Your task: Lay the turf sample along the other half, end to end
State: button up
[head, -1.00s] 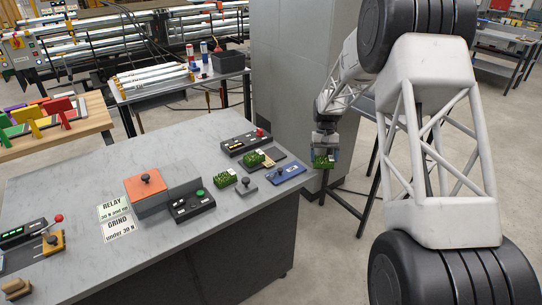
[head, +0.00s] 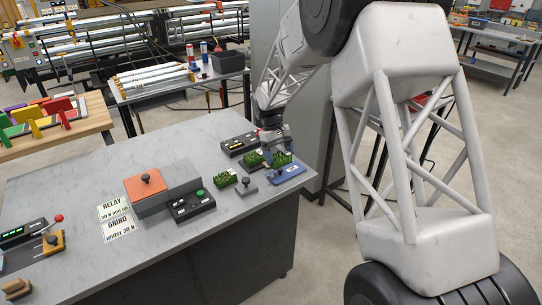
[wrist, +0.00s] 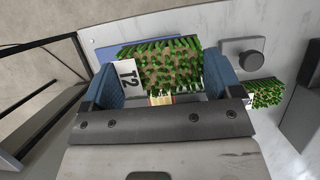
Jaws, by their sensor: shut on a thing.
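My gripper (head: 272,146) is over the far right end of the grey bench, shut on a green turf sample (head: 282,158). In the wrist view the held turf sample (wrist: 165,62) sits between the two blue fingers, with a white "T2" tag at its left. Another turf piece (head: 253,159) lies on a dark board just left of the held one. A third turf piece (head: 225,178) lies nearer on the bench. One turf piece (wrist: 266,92) shows right of the fingers in the wrist view. I cannot tell whether the held sample touches anything below.
A blue plate (head: 288,174) and a grey plate with a black knob (head: 246,187) lie close by. An orange-topped block (head: 146,186) and a green-button box (head: 192,204) stand left.

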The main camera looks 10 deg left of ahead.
jog(key=shift+w, duration=0.1)
dwell(0.3)
jog(key=w+a, duration=0.2)
jog(key=w, duration=0.5)
jog(key=w+a+f, duration=0.1)
jog(key=w+a, duration=0.2)
jog(key=w, duration=0.5)
jog(key=shift+a+f, duration=0.25)
jog(key=shift+a, duration=0.05)
jog(key=shift+s+f, duration=0.1)
jog(key=shift+f, duration=1.65)
jog(key=shift+f, duration=0.55)
